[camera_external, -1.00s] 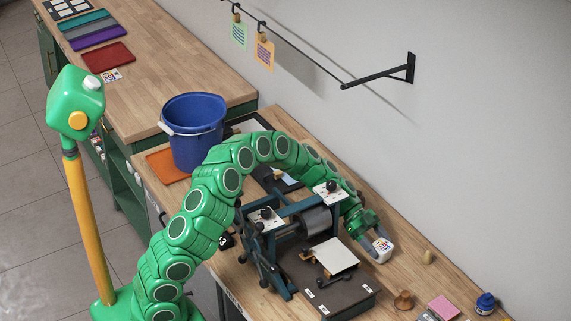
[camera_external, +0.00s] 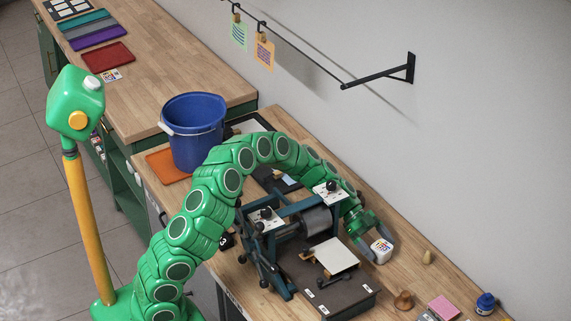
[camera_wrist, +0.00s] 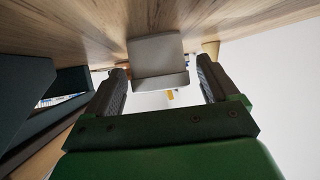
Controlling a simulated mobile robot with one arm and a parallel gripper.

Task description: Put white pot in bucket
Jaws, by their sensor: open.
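In the wrist view the pot (camera_wrist: 158,60) shows pale and plain between the two fingers. My gripper (camera_external: 379,247) is open, with a finger on either side of the pot. In the wrist view gaps show between the pot and the fingers of my gripper (camera_wrist: 163,76). The blue bucket (camera_external: 192,142) stands upright on the bench further back at the left. Its inside bottom is hidden.
The press (camera_external: 300,225) stands under my arm, between pot and bucket. A wooden knob (camera_external: 404,300), pink block (camera_external: 443,308), blue ink bottle (camera_external: 486,303) and small wooden piece (camera_external: 428,257) are near the pot. A wall rail (camera_external: 375,80) runs above the bench.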

